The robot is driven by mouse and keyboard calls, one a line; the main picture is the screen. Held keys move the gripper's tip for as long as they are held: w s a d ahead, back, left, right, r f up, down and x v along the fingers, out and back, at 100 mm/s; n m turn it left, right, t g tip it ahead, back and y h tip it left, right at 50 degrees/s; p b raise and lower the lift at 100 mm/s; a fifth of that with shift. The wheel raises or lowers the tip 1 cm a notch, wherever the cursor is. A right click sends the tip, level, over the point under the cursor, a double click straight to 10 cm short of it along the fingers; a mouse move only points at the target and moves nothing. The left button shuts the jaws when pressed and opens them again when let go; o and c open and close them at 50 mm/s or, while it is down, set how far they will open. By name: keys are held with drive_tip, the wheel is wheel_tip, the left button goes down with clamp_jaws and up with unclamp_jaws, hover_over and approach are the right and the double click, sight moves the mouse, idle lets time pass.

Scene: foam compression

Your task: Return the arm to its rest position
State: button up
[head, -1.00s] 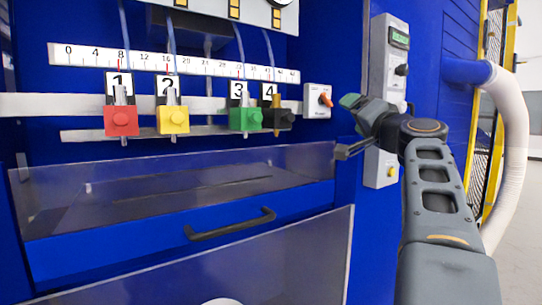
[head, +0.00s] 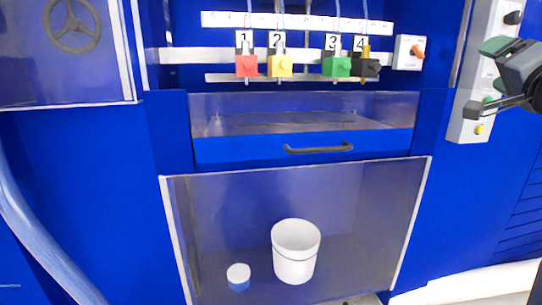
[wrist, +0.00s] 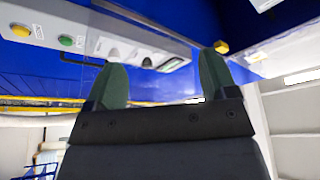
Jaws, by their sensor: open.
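My gripper (head: 483,77) is at the right edge of the head view, in front of the control panel. One finger is dark green and another part is dark grey; most of my arm is out of the picture. In the wrist view my gripper (wrist: 155,88) shows two green fingers standing wide apart, with nothing between them. It appears apart from the panel and holds nothing.
The grey control panel (head: 470,128) stands close by my gripper. Numbered clamps, including the red one (head: 246,66), hang under a scale. A white bucket (head: 295,250) and a small blue-white jar (head: 238,277) are lower down.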

drive_tip(key=w+a+f+n+g+y+p, duration=0.1)
drive_tip(key=a+n+g+y+p, duration=0.1)
drive_tip(key=a+g+p, duration=0.55)
drive_tip(key=w+a+f+n+g+y+p, duration=0.25)
drive_tip(key=a+p, duration=0.65)
drive_tip(key=p, duration=0.6)
drive_tip(key=s+a+f+n+g+h+p, duration=0.1)
drive_tip(key=s+a+n+g+p, duration=0.1)
drive_tip(key=s+p, duration=0.5)
drive_tip(key=s+a+f+n+g+h+p, duration=0.1)
drive_tip(key=s+a+g+p, duration=0.4)
drive_tip(key=p, duration=0.7)
drive_tip(key=s+a+f+n, duration=0.1)
drive_tip(key=s+a+n, duration=0.1)
drive_tip(key=s, duration=0.1)
drive_tip(key=shift+s+f+n, duration=0.15)
drive_tip(key=shift+f+n, duration=0.05)
drive_tip(key=shift+n, duration=0.15)
drive_tip(key=shift+s+f+g+h+p, duration=0.3)
drive_tip(key=shift+s+f+h+p, duration=0.05)
drive_tip(key=shift+s, duration=0.2)
drive_tip(key=shift+c, duration=0.2)
